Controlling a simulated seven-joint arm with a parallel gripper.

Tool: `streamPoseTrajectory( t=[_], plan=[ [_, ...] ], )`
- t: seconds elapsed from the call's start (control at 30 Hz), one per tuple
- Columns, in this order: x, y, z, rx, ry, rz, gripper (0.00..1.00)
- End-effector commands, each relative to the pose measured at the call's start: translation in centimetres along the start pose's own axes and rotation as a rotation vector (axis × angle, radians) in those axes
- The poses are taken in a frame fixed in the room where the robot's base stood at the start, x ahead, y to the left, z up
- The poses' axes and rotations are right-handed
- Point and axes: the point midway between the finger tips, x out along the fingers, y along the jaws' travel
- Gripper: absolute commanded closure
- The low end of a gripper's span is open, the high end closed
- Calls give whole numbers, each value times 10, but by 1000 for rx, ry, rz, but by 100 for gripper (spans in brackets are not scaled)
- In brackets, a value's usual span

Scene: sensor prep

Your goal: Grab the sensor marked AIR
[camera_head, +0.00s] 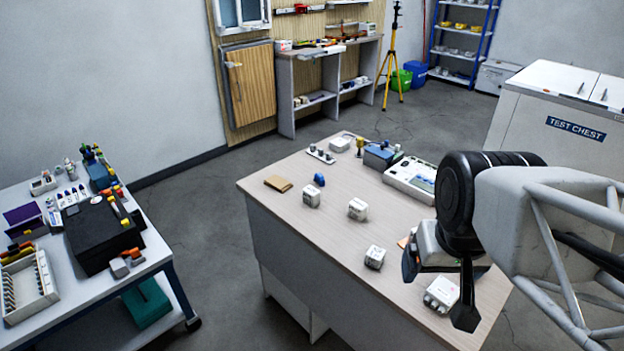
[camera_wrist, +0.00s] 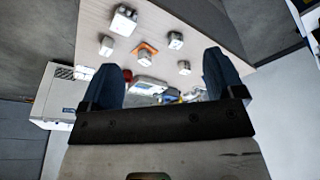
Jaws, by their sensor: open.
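Several small white cube-shaped sensors stand on the wooden-topped table (camera_head: 285,222). In the head view I see one at the back left (camera_head: 311,196), one in the middle (camera_head: 358,209), one nearer the front (camera_head: 375,257) and a larger one by my gripper (camera_head: 441,294). Their markings are too small to read, so I cannot tell which is AIR. The wrist view shows white cubes too (camera_wrist: 123,20), one of them on or beside an orange patch (camera_wrist: 145,55). My gripper (camera_head: 438,287) is open and empty above the table's right part; its fingers also show in the wrist view (camera_wrist: 160,68).
A blue object (camera_head: 319,179), a tan flat piece (camera_head: 278,184), a grey instrument (camera_head: 411,178) and a blue box (camera_head: 380,156) lie on the table's far side. A white test chest (camera_head: 560,110) stands right. A cluttered bench (camera_head: 60,315) is left. The table's left front is clear.

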Motion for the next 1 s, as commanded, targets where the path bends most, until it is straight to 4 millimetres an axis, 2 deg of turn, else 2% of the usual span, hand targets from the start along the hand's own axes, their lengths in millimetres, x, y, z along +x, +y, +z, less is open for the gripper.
streamPoseTrajectory(
  t=[0.33,0.53,0.77,1.0],
  plan=[
    [0,0,-2,1,-1,0,11],
    [-1,-2,-16,20,-7,-2,11],
    [1,-9,-58,71,-25,-5,11],
    [9,-20,-116,143,-48,-6,11]
  ],
)
